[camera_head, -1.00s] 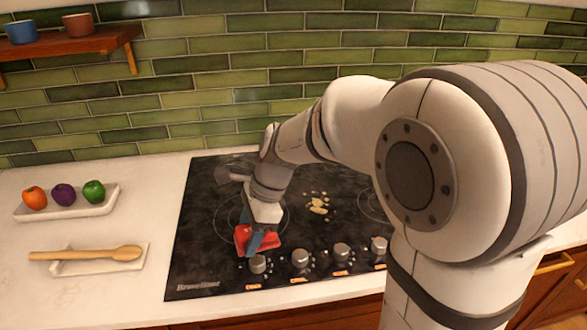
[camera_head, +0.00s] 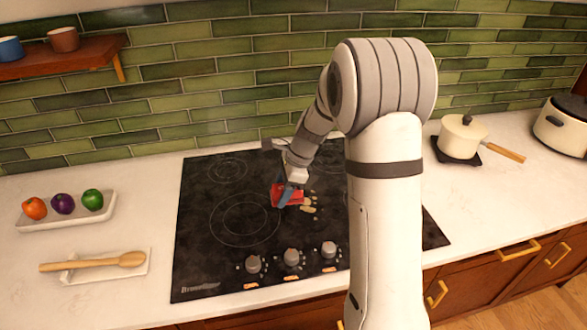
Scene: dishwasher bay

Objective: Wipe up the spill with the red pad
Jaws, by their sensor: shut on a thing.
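The red pad (camera_head: 279,194) is held in my gripper (camera_head: 288,188), low over the black cooktop (camera_head: 205,265). My gripper is shut on it. The spill (camera_head: 308,204), pale yellowish blobs, lies on the cooktop just right of the pad. The pad's right side meets or overlaps the spill in the picture. I cannot tell whether the pad touches the glass. Part of the spill may be hidden behind the gripper and pad.
Several knobs (camera_head: 291,257) line the cooktop's front. A spoon rest (camera_head: 108,272) with a wooden spoon (camera_head: 95,262) and a tray (camera_head: 96,216) of vegetables lie left. A cream pot (camera_head: 460,139) and a cooker (camera_head: 562,127) stand right. A shelf (camera_head: 60,62) with cups hangs upper left.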

